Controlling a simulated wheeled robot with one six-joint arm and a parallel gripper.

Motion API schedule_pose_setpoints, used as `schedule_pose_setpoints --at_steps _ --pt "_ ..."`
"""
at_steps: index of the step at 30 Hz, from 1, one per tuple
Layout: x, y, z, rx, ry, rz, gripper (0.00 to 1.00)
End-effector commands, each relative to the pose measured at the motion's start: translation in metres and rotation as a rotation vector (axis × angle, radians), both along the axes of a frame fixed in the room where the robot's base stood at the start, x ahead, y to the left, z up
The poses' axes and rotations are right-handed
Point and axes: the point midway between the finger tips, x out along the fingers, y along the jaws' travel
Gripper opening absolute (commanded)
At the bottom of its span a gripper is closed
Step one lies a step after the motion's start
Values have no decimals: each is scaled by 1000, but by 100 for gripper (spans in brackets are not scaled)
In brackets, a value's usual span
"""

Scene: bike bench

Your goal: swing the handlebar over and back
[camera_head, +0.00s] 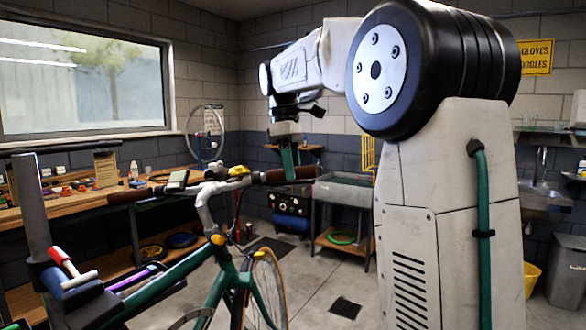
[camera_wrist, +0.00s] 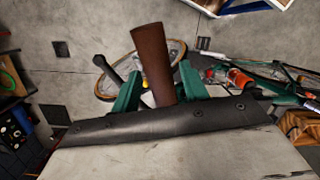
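The bike's handlebar (camera_head: 207,190) runs across the head view on a pale stem, with a brown grip at each end. The left-hand brown grip (camera_head: 135,193) is free. My gripper (camera_head: 290,163) reaches down from above onto the right-hand brown grip (camera_head: 307,172).
The green frame (camera_head: 165,285) is held at a stand post (camera_head: 35,210) at the left. A wooden workbench (camera_head: 60,213) with small items runs under the window. A grey sink (camera_head: 343,190) stands behind the handlebar. The floor (camera_head: 310,270) right of the wheel is clear.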

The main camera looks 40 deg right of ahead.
Motion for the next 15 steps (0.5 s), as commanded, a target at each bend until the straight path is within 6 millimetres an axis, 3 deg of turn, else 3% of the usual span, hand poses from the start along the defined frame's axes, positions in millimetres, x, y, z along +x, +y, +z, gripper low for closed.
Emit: schedule_pose_setpoints --at_steps 10,15 --pt "0 0 2 -1 1 -1 50" --pt "5 1 24 -1 -1 0 50"
